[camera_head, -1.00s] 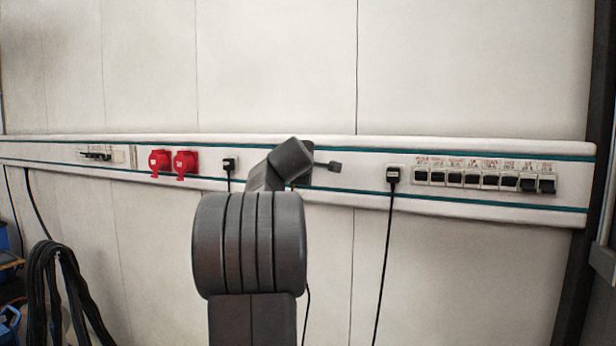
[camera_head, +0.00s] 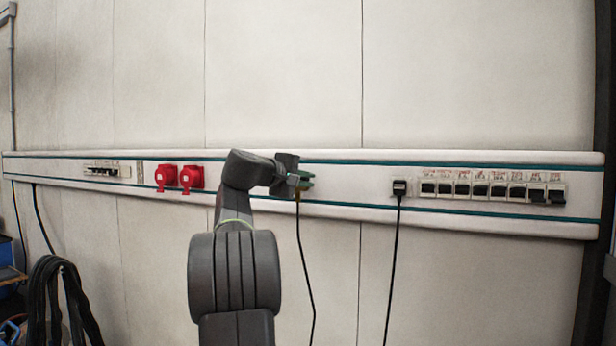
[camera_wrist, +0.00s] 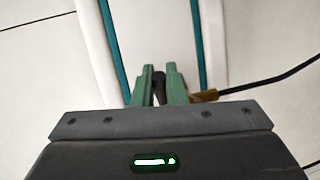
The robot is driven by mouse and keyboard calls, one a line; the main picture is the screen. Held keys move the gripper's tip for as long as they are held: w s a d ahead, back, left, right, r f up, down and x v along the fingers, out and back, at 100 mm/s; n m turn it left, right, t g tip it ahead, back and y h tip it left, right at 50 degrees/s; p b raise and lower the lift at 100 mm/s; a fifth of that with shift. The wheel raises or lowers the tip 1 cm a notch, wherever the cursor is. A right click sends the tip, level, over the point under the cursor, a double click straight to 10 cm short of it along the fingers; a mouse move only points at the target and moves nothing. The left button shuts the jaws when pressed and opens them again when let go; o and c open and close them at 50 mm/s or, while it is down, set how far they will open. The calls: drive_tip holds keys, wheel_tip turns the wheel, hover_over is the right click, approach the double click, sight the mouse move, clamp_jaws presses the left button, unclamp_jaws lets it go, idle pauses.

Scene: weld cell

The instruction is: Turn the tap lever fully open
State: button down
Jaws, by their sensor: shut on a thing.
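My gripper (camera_head: 306,181) is at the white wall rail, left of the centre of the head view. In the wrist view its two green fingers (camera_wrist: 158,76) are shut on a small dark piece (camera_wrist: 159,87), which looks like the tap lever. A brass-coloured fitting (camera_wrist: 204,96) is just right of the fingers, with a black line running off to the right. In the head view the brass fitting (camera_head: 298,194) shows just below the fingers, and the line hangs down from it. The tap body is mostly hidden, so the lever's angle cannot be told.
The white rail (camera_head: 350,197) with teal stripes crosses the wall. Red sockets (camera_head: 192,178) are left of my arm. A black plug (camera_head: 399,188) with a hanging cable and a row of switches (camera_head: 490,191) are to the right. Coiled cables (camera_head: 55,305) hang at lower left.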

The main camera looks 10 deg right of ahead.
drive_tip(key=shift+a+m+g+h+p, duration=0.2)
drive_tip(key=shift+m+g+h+p, duration=0.15)
drive_tip(key=shift+g, duration=0.25)
drive_tip(key=c, duration=1.8)
unclamp_jaws()
drive_tip(key=shift+o, duration=0.2)
drive_tip(key=shift+s, duration=0.1)
